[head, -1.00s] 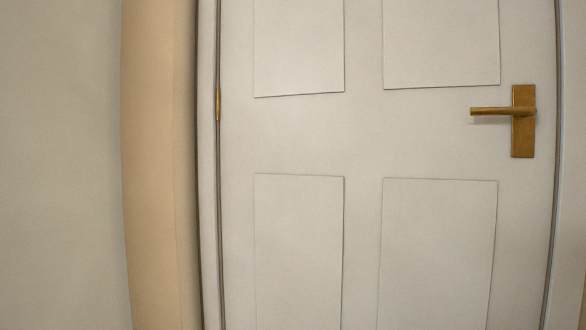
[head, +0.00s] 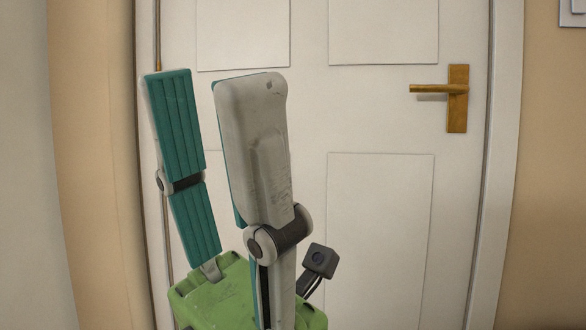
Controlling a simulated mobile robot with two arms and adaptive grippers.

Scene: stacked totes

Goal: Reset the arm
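My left gripper (head: 210,150) is raised in the lower left-centre of the head view, in front of the closed door. Its two long grey fingers with teal ribbed pads point upward and stand apart on a green body. Nothing shows between the fingers. A small dark camera block (head: 320,260) sits on the right side of the gripper. My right gripper is not in view.
A white panelled door (head: 380,110) fills the middle, shut, with a brass lever handle (head: 457,98) at the right. Beige walls (head: 545,180) flank the frame. A small wall plate edge (head: 572,12) shows at top right.

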